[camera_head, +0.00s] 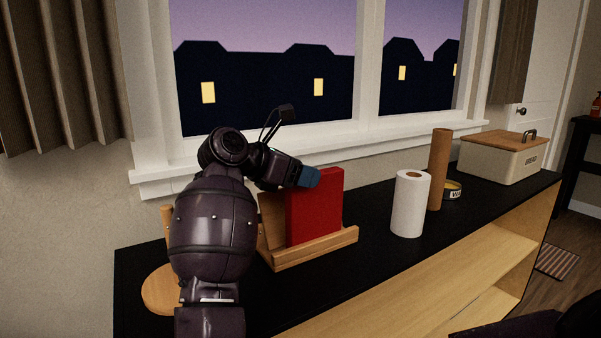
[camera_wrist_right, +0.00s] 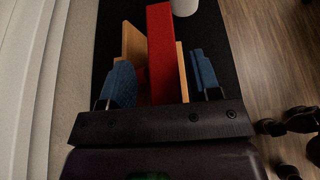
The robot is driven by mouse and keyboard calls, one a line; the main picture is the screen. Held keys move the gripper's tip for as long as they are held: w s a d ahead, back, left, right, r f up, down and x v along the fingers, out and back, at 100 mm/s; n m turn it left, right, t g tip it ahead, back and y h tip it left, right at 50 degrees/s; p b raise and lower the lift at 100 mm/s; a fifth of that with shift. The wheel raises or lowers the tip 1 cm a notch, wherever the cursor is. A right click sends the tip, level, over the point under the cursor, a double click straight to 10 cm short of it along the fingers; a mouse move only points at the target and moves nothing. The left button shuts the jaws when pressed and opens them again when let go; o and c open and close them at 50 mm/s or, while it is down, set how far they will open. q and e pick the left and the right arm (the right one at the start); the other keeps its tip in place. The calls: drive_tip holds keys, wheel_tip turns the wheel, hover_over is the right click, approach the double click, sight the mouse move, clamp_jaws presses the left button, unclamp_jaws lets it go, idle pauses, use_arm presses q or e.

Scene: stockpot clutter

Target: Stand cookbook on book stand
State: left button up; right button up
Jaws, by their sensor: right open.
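The red cookbook (camera_head: 314,205) stands upright, leaning slightly back, on the wooden book stand (camera_head: 318,248) on the black counter. Its lower edge is behind the stand's front lip. My right gripper (camera_head: 308,177) is at the cookbook's upper left edge. In the right wrist view my right gripper (camera_wrist_right: 162,82) is open, its blue fingers on either side of the cookbook (camera_wrist_right: 161,40), with gaps between. Parts of the book stand (camera_wrist_right: 133,45) show on both sides of the book. My left gripper is not seen.
A paper towel roll (camera_head: 408,205), a tall brown cardboard tube (camera_head: 438,165), a small tin (camera_head: 453,190) and a bread bin (camera_head: 502,158) stand to the right. The window is behind.

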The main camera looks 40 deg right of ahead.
drive_tip(key=shift+r, duration=0.45)
drive_tip(key=p+v, duration=0.1)
drive_tip(key=v, duration=1.1)
drive_tip(key=shift+p, duration=0.3)
